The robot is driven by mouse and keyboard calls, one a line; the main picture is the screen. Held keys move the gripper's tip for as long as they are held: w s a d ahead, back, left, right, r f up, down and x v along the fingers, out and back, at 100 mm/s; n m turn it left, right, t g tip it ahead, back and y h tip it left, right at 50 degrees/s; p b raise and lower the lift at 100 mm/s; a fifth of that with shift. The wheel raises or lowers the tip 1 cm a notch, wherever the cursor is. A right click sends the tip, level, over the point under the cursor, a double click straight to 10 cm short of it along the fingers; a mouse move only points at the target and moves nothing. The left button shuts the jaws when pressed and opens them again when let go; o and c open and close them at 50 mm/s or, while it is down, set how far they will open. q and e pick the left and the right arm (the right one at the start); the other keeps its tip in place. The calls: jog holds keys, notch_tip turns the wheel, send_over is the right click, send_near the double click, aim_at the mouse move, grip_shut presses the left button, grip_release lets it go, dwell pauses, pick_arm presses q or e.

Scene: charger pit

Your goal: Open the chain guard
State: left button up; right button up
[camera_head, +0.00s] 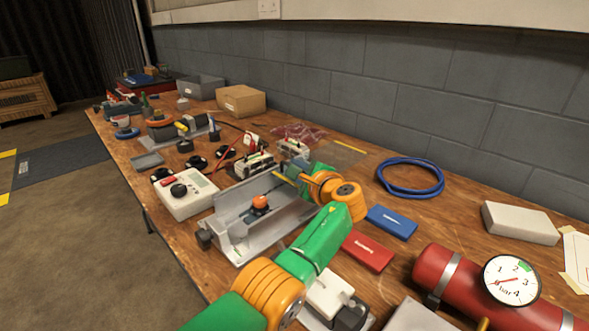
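A grey metal housing (235,236) with a long channel stands in the middle of the wooden bench; I take it to be the unit with the chain guard. An orange knob (260,201) sits inside it. I cannot tell which part is the guard or whether it is open. One green and orange arm of mine enters from the bottom, left of centre, and reaches over the housing's right end, hiding part of it. I take it as my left arm. Its gripper (287,178) is above the housing's far side; its fingers are too small to read. My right gripper is not in view.
A white meter box (186,194) stands left of the housing. Red (368,251) and blue (391,222) boxes lie to the right, near a red cylinder with a gauge (511,281). A blue cable coil (410,177) lies by the wall. Small parts crowd the bench behind.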

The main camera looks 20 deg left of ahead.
pick_arm(q)
jog(key=shift+s+r, duration=0.1)
jog(key=shift+r, duration=0.05)
jog(key=shift+s+d+r, duration=0.15)
jog(key=shift+d, duration=0.1)
jog(key=p+v, duration=0.1)
jog(key=v, duration=0.4)
jog(key=shift+s+d+p, duration=0.2)
jog(key=shift+d+p, duration=0.05)
jog(key=shift+p, duration=0.05)
jog(key=shift+s+d, duration=0.25)
jog(key=shift+d, duration=0.05)
